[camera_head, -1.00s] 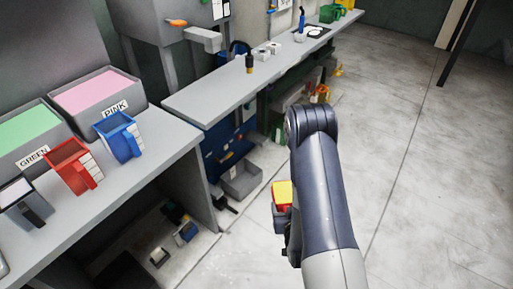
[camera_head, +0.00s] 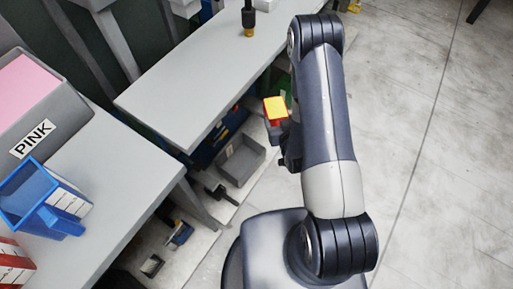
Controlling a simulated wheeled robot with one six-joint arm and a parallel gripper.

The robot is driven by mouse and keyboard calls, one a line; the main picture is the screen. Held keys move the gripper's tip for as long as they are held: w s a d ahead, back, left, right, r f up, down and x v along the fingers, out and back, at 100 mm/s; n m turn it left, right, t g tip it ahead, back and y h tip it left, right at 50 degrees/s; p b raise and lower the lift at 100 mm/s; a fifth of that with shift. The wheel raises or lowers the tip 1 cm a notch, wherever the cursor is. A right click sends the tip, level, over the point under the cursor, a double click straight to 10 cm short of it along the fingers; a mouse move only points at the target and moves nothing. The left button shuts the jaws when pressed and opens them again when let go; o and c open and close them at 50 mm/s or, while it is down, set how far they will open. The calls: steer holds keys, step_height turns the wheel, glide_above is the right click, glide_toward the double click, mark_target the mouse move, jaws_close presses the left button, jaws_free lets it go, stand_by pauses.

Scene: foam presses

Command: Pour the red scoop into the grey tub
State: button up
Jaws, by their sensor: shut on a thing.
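The red scoop (camera_head: 277,119) shows as a small red container with yellow contents on top, left of my arm in the middle of the head view. It looks about level. My gripper (camera_head: 287,140) is dark and partly hidden by my arm; it is shut on the scoop and holds it up in the air. A grey tub (camera_head: 240,162), open and seemingly empty, sits low, beyond the near bench's end and left of my gripper. The scoop is apart from it.
On the near bench (camera_head: 112,165) stand a grey bin labelled PINK (camera_head: 62,108), a blue jug (camera_head: 45,207) and a red jug (camera_head: 12,262) cut off by the frame. A second bench (camera_head: 185,90) holds a dark bottle (camera_head: 248,18). Open floor (camera_head: 430,180) lies to the right.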

steer(key=w+a+f+n+g+y+b, duration=0.15)
steer(key=w+f+b, duration=0.25)
steer(key=f+b, duration=0.8)
steer(key=w+a+f+n+y+b, duration=0.3)
steer(key=w+f+b, duration=0.2)
steer(key=f+b, duration=0.7)
steer(key=w+a+f+n+g+y+b, duration=0.15)
steer(key=w+f+b, duration=0.25)
steer(key=f+b, duration=0.75)
steer(key=s+a+f+n+t+h+p, duration=0.1)
steer(key=a+f+n+t, duration=0.1)
steer(key=n, duration=0.7)
steer(key=s+a+f+n+t+p, duration=0.1)
steer(key=f+n+t, duration=0.3)
steer(key=n, duration=0.5)
steer(key=a+t, duration=0.1)
steer(key=t, duration=0.1)
steer(key=shift+s+a+f+n+t+h, duration=0.15)
steer(key=shift+s+f+n+t+h, duration=0.15)
steer(key=shift+s+h, duration=0.1)
steer(key=shift+w, duration=0.1)
